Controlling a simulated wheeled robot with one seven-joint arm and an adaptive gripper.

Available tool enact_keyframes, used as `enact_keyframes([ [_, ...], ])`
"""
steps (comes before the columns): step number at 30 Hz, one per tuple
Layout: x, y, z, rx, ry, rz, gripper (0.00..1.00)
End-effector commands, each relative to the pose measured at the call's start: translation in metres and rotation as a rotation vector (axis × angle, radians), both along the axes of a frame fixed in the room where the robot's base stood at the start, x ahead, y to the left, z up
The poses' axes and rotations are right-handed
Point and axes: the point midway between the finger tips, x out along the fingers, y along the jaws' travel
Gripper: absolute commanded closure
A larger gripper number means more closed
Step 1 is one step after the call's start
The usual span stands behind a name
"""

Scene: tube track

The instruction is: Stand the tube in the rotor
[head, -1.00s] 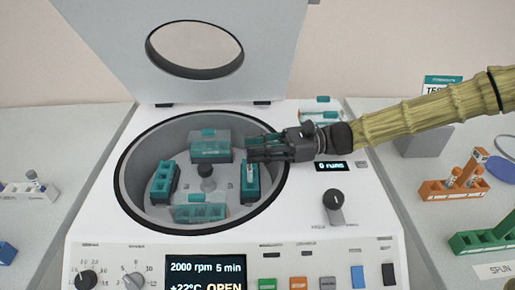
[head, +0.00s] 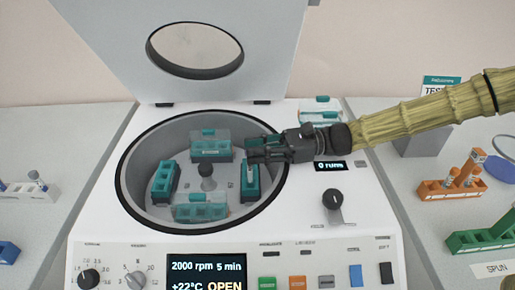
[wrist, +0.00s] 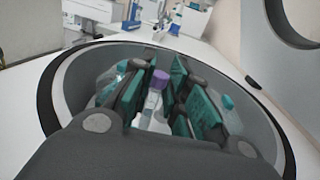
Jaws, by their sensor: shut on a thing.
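My gripper (head: 253,150) reaches in from the right over the rotor bowl, above the right-hand teal bucket (head: 250,193). It is shut on a tube, pale-bodied (head: 250,173) below the fingers, with a purple cap (wrist: 160,78) between the fingers in the wrist view. The tube looks upright, its lower end at the right bucket. I cannot tell how deep it sits, as fingers and bucket hide part of it. The rotor has a dark central hub (head: 207,171) and teal buckets at the back (head: 211,147), left (head: 164,180) and front (head: 200,212).
The centrifuge lid (head: 110,45) stands open behind the bowl. The dark bowl rim (head: 124,160) surrounds the rotor closely. The display (head: 206,274) reads OPEN. Orange (head: 440,190) and green (head: 475,240) racks stand at right; a white rack (head: 20,190) is at left.

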Motion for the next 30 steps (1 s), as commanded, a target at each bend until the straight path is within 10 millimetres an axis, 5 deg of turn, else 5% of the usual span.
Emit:
enact_keyframes([
  [30, -0.0001, 0.0, -0.0064, 0.0, 0.001, 0.0, 0.96],
])
